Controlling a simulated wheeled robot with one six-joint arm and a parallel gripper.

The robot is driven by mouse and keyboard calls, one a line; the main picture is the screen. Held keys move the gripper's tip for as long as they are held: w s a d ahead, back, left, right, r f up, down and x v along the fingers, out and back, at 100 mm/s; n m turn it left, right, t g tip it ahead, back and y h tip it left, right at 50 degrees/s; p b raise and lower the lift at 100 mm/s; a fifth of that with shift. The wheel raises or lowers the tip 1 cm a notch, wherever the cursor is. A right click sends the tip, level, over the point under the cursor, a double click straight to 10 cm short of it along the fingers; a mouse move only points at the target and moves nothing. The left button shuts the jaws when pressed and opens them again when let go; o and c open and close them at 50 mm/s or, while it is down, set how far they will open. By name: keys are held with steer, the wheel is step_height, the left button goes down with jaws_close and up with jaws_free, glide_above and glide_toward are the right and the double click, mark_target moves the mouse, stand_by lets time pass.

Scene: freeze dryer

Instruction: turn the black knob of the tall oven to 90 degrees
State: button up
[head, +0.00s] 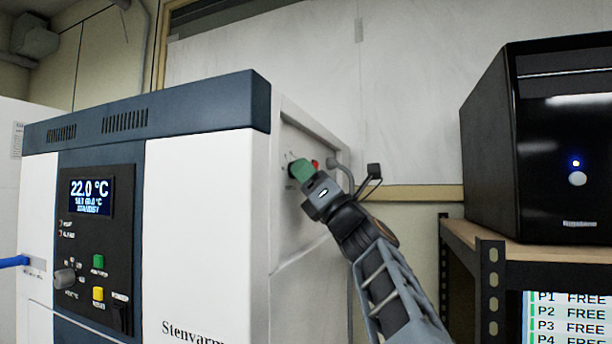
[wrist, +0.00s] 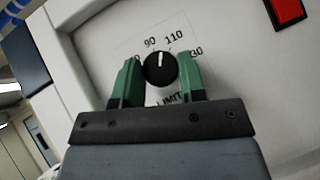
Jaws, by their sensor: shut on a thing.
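The black knob (wrist: 160,69) sits on the light side panel of the oven (head: 205,200), with a printed dial around it. Its white pointer line points between the 90 and 110 marks in the wrist view. My gripper (wrist: 155,80) has its green fingers on either side of the knob and is shut on it. In the head view my gripper (head: 302,170) reaches the oven's right side panel, and its green fingers largely hide the knob there. Some dial numbers are partly covered by the fingers.
A red switch (wrist: 288,12) is on the same panel, right of the knob. The oven front has a grey knob (head: 64,278), a green button (head: 98,261) and a yellow button (head: 98,294). A black box (head: 565,140) stands on a shelf (head: 520,252) at right.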

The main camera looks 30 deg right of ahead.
steer(key=shift+n, duration=0.3)
steer(key=shift+w+d+n+g+y, duration=0.1)
steer(key=shift+n+g+y, duration=1.15)
steer(key=shift+n+y, duration=0.6)
steer(key=shift+n+g+y, duration=1.3)
steer(key=shift+n+y, duration=0.2)
steer(key=shift+n, duration=0.8)
steer(key=shift+w+d+n+g+y, duration=0.1)
steer(key=shift+n+g+y, duration=1.15)
steer(key=shift+n+y, duration=0.6)
steer(key=shift+n+g, duration=0.3)
steer(key=shift+n, duration=0.4)
steer(key=o, duration=0.9)
steer(key=b+v, duration=0.6)
steer(key=v, duration=0.7)
steer(key=shift+s+d+f, duration=0.15)
steer(key=shift+s+f, duration=0.1)
steer(key=shift+f, duration=0.05)
